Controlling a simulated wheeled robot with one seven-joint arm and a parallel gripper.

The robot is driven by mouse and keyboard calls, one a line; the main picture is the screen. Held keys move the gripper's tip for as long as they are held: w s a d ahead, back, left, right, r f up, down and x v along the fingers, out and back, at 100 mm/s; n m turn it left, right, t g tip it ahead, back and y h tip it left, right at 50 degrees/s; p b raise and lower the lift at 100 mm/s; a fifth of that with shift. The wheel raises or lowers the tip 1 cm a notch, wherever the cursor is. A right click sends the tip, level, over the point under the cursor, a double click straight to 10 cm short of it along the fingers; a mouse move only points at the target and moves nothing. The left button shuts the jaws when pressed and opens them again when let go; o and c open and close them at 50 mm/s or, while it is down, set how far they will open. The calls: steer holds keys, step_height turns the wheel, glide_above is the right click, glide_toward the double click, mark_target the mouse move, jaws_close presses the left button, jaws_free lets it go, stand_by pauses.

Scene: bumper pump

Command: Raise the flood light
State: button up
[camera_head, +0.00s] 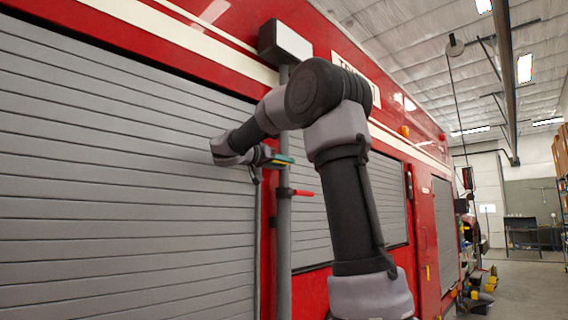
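The flood light (285,42) is a box with a dark side and a pale front, at the top of a grey upright pole (284,235) against the red truck. A red handle (303,192) sticks out to the right from a dark collar on the pole. My gripper (281,160) is at the pole, above the red handle and well below the light. Its fingers show small green and orange parts. They overlap the pole in this view; I cannot tell whether they touch it or how far apart they are.
Grey roller shutters (120,170) cover the truck's side on both sides of the pole. My arm crosses the middle of the view and hides part of the truck. Open floor (520,290) lies at the right, with yellow and dark items beside the truck.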

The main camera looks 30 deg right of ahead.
jaws_close()
stand_by(1.4)
